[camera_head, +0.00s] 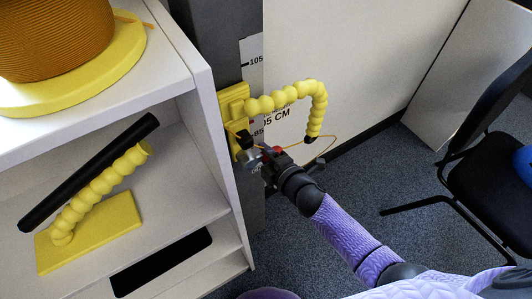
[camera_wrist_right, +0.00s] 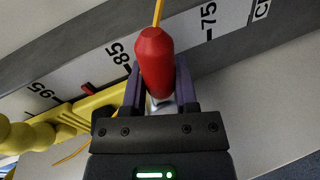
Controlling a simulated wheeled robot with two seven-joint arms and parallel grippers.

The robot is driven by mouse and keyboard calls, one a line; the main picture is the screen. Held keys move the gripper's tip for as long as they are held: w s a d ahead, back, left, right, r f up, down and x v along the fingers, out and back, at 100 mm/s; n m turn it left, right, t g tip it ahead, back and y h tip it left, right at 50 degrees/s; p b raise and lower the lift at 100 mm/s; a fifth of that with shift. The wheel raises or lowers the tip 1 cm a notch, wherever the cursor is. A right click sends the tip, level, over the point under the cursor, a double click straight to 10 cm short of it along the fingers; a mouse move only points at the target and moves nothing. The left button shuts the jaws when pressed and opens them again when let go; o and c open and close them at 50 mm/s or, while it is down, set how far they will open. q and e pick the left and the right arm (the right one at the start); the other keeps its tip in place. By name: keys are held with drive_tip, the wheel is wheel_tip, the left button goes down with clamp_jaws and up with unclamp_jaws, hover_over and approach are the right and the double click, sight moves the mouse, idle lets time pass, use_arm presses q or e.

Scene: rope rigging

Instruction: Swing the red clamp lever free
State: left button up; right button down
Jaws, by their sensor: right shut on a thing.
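The red clamp lever (camera_wrist_right: 157,55) shows large in the right wrist view, between the two dark purple fingers of my right gripper (camera_wrist_right: 159,80). The gripper is shut on it. In the head view only a small red bit of the lever (camera_head: 277,150) shows, because my right gripper (camera_head: 271,161) covers most of it. The gripper is beside the yellow bracket (camera_head: 235,105) on the grey post, just below the bracket's beaded yellow arm (camera_head: 285,96). The clamp's pivot is hidden. My left gripper is not in view.
A thin orange cord (camera_head: 325,152) loops near the gripper. A white shelf (camera_head: 190,85) stands close at left, holding an orange rope spool (camera_head: 55,40) and a second yellow beaded arm (camera_head: 100,190). A black chair (camera_head: 480,150) is at right.

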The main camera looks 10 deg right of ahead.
drive_tip(key=shift+c, duration=1.9)
unclamp_jaws()
use_arm(q)
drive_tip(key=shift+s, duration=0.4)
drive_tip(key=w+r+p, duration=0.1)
drive_tip(key=p, duration=0.1)
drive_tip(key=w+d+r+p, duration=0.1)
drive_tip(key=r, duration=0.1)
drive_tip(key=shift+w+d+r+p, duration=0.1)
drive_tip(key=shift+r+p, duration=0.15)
drive_tip(key=shift+p, duration=0.1)
use_arm(e)
drive_tip(key=v, duration=1)
